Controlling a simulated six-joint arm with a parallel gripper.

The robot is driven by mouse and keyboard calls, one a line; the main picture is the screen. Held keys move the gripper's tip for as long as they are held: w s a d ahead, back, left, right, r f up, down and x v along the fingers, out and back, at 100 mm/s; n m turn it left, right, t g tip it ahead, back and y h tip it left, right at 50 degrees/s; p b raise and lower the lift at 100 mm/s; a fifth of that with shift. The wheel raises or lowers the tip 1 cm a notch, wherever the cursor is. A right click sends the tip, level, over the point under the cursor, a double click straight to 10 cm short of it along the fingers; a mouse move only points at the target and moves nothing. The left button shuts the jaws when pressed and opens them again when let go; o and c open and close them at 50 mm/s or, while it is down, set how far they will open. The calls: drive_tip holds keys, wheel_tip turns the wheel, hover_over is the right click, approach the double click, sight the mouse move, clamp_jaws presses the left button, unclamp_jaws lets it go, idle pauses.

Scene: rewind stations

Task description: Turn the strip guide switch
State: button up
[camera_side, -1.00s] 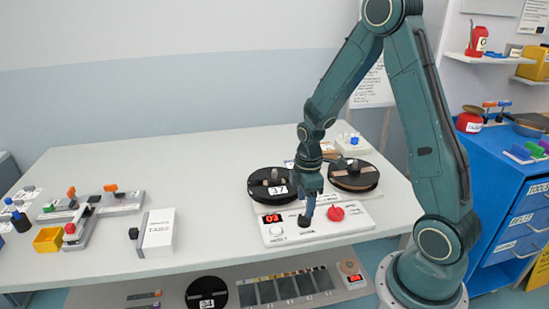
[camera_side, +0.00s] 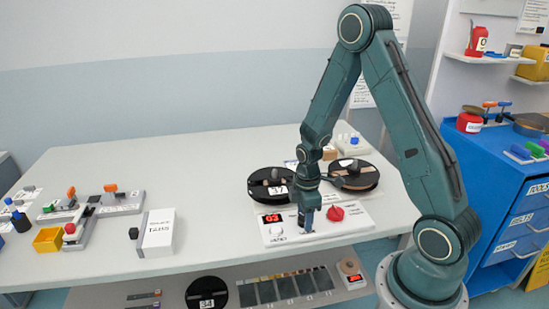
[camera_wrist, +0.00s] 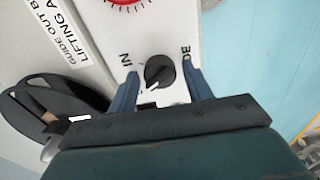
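The strip guide switch is a black round knob (camera_wrist: 160,71) with a white pointer mark, on a white panel (camera_side: 348,225). In the wrist view the mark points down and slightly left, toward my gripper body. The letters "IN" stand left of the knob; a label ending in "DE" at right is partly hidden. My gripper (camera_wrist: 161,92) is open, its two blue fingers on either side of the knob with gaps showing. In the side view my gripper (camera_side: 308,218) is low at the panel and hides the knob.
On the same panel are a red knob (camera_side: 335,213), a red display (camera_side: 272,218) and a white button (camera_side: 276,231). Two black reels (camera_side: 271,181) (camera_side: 354,173) stand behind. A white box (camera_side: 158,233) and a yellow bin (camera_side: 48,240) are farther left.

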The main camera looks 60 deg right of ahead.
drive_tip(key=c, duration=0.7)
drive_tip(key=shift+m, duration=0.4)
drive_tip(key=m, duration=1.1)
drive_tip(key=o, duration=1)
drive_tip(key=shift+c, duration=0.2)
